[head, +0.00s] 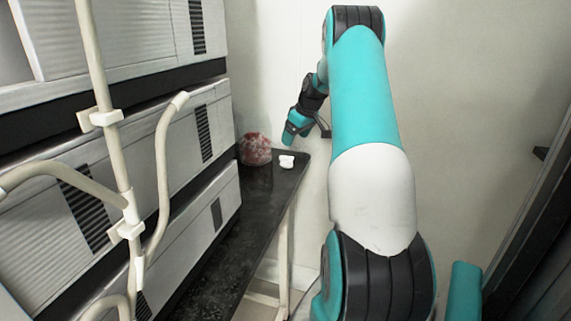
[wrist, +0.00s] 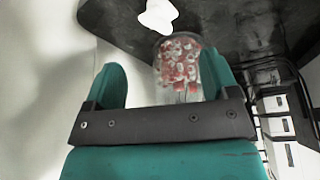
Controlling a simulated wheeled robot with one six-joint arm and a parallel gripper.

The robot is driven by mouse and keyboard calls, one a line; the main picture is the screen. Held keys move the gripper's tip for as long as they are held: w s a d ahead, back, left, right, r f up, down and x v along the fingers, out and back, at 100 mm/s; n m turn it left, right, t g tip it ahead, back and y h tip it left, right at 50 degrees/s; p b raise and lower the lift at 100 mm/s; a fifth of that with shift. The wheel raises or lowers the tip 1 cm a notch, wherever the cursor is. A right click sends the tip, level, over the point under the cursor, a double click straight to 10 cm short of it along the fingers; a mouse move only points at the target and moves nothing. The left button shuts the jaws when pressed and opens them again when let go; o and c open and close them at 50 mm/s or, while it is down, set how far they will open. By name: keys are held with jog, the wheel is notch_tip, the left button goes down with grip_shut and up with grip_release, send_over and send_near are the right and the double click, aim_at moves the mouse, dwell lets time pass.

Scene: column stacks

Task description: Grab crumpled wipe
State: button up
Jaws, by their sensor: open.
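The crumpled wipe (head: 287,161) is a small white lump on the dark table top, near its far right corner in the head view. In the wrist view the wipe (wrist: 158,16) shows at the top, beyond my fingertips and cut by the frame edge. My gripper (head: 300,132) is at the far end of the table, close to the wipe but apart from it. In the wrist view its two teal fingers (wrist: 162,64) are spread wide. The wipe is not between them.
A rounded red-and-white object (head: 256,149) stands left of the wipe; in the wrist view it looks like a clear jar (wrist: 180,66), partly hidden by my gripper. Grey stacked units (head: 190,130) and pale pipes (head: 110,150) fill the left. A wall is behind the table (head: 240,215).

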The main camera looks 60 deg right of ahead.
aim_at(286, 157)
jog(key=x, duration=1)
jog(key=shift+w, duration=0.1)
jog(key=c, duration=1)
